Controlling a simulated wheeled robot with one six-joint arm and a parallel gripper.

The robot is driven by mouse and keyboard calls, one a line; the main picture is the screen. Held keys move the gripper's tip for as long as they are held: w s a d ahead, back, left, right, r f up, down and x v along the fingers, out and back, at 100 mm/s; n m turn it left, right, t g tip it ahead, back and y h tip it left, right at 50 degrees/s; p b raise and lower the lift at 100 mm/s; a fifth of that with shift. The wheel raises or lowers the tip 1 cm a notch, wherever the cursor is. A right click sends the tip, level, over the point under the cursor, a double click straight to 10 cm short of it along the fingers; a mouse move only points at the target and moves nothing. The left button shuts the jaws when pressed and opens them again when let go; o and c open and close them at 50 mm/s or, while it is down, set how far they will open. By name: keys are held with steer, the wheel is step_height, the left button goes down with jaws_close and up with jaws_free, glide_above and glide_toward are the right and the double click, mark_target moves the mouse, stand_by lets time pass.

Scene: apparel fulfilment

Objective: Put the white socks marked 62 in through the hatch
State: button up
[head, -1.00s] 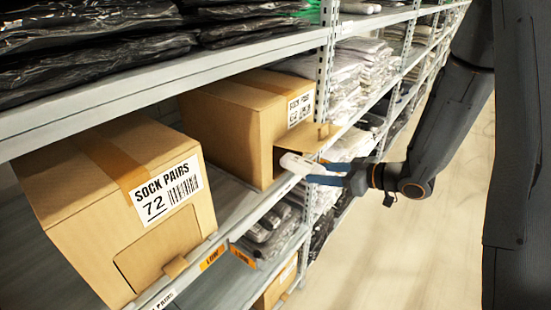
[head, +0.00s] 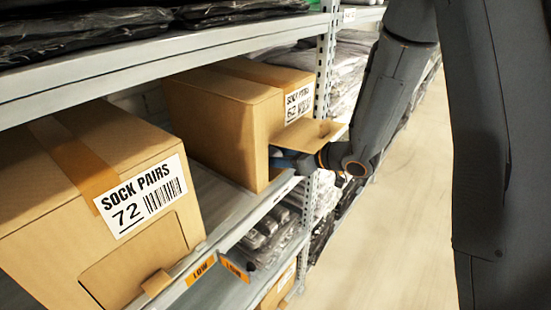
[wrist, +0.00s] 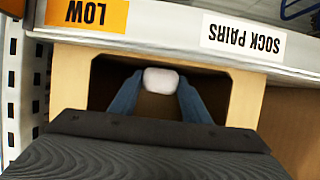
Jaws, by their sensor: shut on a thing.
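The box marked 62 (head: 225,125) stands on the shelf, with its hatch flap (head: 308,134) folded out. The wrist view shows the dark hatch opening (wrist: 110,72) in the box front. My gripper (wrist: 160,95) reaches into this opening, its two blue fingers shut on the white socks (wrist: 161,79). The socks show as a rounded white end between the fingertips, inside the opening. In the head view the socks are hidden, and only part of the blue fingers (head: 285,160) shows below the flap.
A box marked 72 (head: 100,200) stands to the left on the same shelf, its hatch closed. A shelf upright (head: 325,75) rises to the right of the 62 box. The shelf edge carries orange LOW labels (head: 200,270). The aisle floor (head: 385,230) is clear.

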steer(key=shift+s+d+f, duration=0.1)
steer(key=shift+d, duration=0.15)
steer(key=shift+a, duration=0.25)
steer(key=shift+f, duration=0.15)
steer(key=o, duration=1.1)
steer(key=shift+o, duration=0.2)
